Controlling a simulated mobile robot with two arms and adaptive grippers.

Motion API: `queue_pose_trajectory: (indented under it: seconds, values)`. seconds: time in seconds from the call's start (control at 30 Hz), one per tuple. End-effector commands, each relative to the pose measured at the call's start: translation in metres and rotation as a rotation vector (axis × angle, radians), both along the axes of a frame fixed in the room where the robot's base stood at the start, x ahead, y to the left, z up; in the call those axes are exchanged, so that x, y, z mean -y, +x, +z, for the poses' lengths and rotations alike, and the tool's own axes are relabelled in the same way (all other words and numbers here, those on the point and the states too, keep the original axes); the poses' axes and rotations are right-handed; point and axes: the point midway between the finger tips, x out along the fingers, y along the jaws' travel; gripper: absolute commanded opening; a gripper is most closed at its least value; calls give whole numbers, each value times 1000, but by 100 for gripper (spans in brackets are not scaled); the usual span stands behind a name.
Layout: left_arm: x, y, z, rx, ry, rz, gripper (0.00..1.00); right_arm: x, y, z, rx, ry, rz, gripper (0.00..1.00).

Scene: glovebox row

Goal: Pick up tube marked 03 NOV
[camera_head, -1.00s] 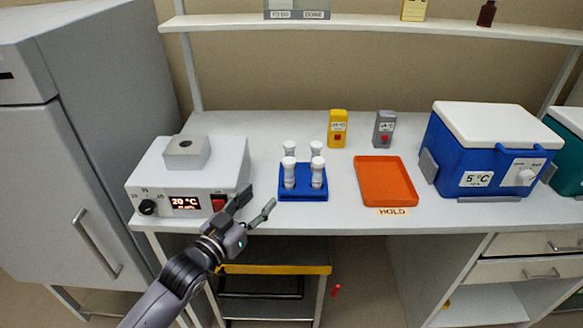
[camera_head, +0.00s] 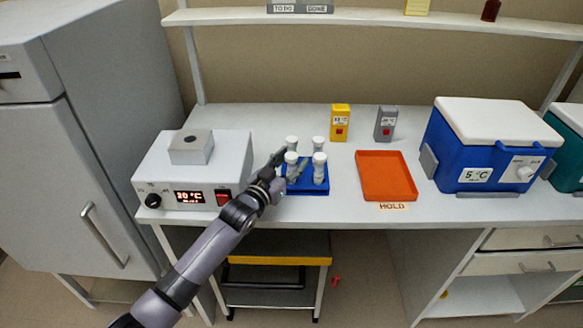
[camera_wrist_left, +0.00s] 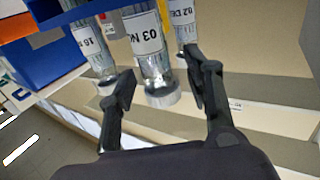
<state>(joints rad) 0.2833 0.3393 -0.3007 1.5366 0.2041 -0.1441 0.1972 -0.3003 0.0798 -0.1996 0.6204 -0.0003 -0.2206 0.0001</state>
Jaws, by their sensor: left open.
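The tube marked 03 N (camera_wrist_left: 146,35) is in the left wrist view, with the rest of its label turned out of sight. Tubes with labels (camera_wrist_left: 86,40) and (camera_wrist_left: 181,12) stand on either side. My left gripper (camera_wrist_left: 160,76) is open, with a finger on each side of the 03 tube and a gap showing at each side. In the head view, my left gripper (camera_head: 288,165) is at the front left tube (camera_head: 291,158) of the blue rack (camera_head: 312,190). White-capped tubes stand upright in the rack. Their labels are unreadable there. My right gripper is out of view.
A heater box (camera_head: 225,168) with a display stands left of the rack. An orange tray (camera_head: 386,176) marked HOLD lies to the right. Yellow (camera_head: 340,122) and grey (camera_head: 386,123) devices stand behind. A blue cooler (camera_head: 470,150) is farther right.

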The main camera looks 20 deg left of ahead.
Motion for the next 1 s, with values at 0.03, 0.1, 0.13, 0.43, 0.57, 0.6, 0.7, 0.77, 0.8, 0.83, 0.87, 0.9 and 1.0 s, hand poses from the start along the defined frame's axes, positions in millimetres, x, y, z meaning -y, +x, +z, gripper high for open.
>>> queue_pose_trajectory:
  seconds: [0.03,0.1,0.13,0.43,0.57,0.6,0.7,0.77,0.8,0.83,0.87,0.9,1.0]
  values:
    - [1,4,1,1,0,0,46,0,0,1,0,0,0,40]
    - [2,6,0,-1,0,0,46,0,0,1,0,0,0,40]
    - [2,6,0,-1,0,0,46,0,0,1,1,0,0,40]
    - [2,6,-1,-1,0,0,38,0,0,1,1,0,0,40]
    - [1,6,-1,-1,0,0,29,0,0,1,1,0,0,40]
    - [1,6,-1,-1,0,0,26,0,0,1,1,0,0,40]
    - [1,6,-1,-1,1,0,20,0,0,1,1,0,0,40]
    - [1,6,-1,-1,1,0,16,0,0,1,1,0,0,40]
    - [1,6,0,0,1,0,13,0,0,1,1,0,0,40]
    - [1,6,0,0,1,0,11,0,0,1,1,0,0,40]
    - [1,6,0,0,1,0,9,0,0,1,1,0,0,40]
    - [1,6,0,0,1,0,6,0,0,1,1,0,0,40]
    - [1,6,0,0,1,0,0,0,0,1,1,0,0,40]
